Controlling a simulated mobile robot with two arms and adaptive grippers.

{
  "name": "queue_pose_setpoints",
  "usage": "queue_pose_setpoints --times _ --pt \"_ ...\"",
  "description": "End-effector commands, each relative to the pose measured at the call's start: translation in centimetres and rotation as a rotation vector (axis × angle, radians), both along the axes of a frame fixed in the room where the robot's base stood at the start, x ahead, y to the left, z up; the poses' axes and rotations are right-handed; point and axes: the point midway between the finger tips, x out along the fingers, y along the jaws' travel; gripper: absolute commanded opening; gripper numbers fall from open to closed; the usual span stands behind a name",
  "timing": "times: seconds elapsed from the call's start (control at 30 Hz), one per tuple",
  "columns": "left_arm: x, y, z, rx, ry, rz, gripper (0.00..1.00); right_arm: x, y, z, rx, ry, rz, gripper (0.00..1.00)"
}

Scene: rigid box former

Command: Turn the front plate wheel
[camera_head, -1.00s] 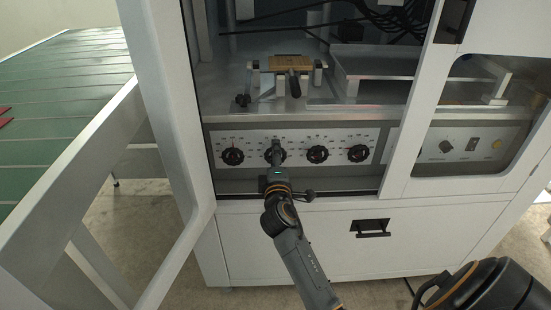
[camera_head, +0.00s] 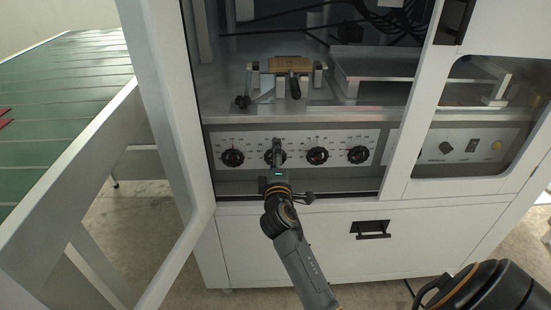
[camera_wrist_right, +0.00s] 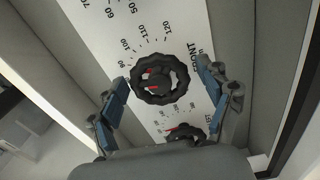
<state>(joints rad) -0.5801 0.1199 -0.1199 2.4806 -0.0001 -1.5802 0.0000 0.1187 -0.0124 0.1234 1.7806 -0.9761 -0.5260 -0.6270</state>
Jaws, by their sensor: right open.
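The front plate wheel (camera_wrist_right: 160,80) is a black ring-shaped knob with red marks, beside the word FRONT on a white dial plate. In the head view it is the second wheel (camera_head: 268,157) from the left, partly hidden by my gripper. My right gripper (camera_wrist_right: 162,74) is open, with one finger on each side of the wheel; I cannot tell whether they touch it. It also shows in the head view (camera_head: 276,150), in front of the panel. My left gripper is not in view.
Other black wheels (camera_head: 232,157) (camera_head: 317,155) sit close on both sides in the panel row. The machine's white frame (camera_head: 172,120) stands left of my arm. Above the panel is a wooden block (camera_head: 290,64) on a fixture. A drawer with a black handle (camera_head: 370,228) is below.

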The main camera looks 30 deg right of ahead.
Motion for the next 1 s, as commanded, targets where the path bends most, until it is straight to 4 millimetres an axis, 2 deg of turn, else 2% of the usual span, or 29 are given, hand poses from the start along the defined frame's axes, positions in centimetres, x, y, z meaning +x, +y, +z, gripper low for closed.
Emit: queue_pose_setpoints --times 0.17,0.4,0.53,0.7,1.0 --pt "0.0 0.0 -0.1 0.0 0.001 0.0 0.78 -1.0 0.7 -0.1 0.0 0.001 0.001 0.78" --pt "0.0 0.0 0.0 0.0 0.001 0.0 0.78 -4.5 2.8 -0.1 0.002 0.002 0.0 0.78" --pt "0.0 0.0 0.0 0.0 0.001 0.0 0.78 -5.8 3.6 -0.1 0.002 0.001 0.0 0.78" --pt "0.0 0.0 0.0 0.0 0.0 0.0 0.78 -6.4 4.0 0.0 0.001 0.001 0.0 0.78" --pt "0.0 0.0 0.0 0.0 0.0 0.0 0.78 -6.4 3.9 0.0 0.0 0.0 0.0 0.78"
